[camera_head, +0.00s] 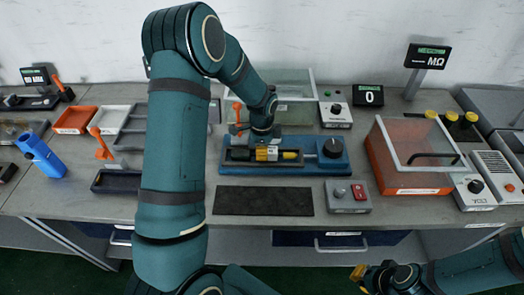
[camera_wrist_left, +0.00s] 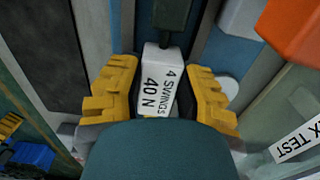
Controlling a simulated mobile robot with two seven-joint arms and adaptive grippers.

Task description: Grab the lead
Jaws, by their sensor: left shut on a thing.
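My left gripper (camera_head: 272,155) is over the blue bench fixture (camera_head: 232,169), its wrist pointing down. In the left wrist view its yellow fingers (camera_wrist_left: 162,98) are closed on either side of a white block (camera_wrist_left: 157,72) with the label "4 SWINGS 40 N". A dark grey-green part (camera_wrist_left: 173,14) adjoins the far end of the block. I cannot tell which visible part is the lead; my gripper and wrist hide the near side. My right gripper (camera_head: 362,274) is low at the front right, away from the bench top; its opening is unclear.
A dark mat (camera_head: 263,201) lies in front of the fixture. A control box with a red switch (camera_head: 347,196) stands right of it. An orange box with a clear lid (camera_head: 388,172) is further right. An upright orange lever (camera_head: 238,112) stands close to my left wrist.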

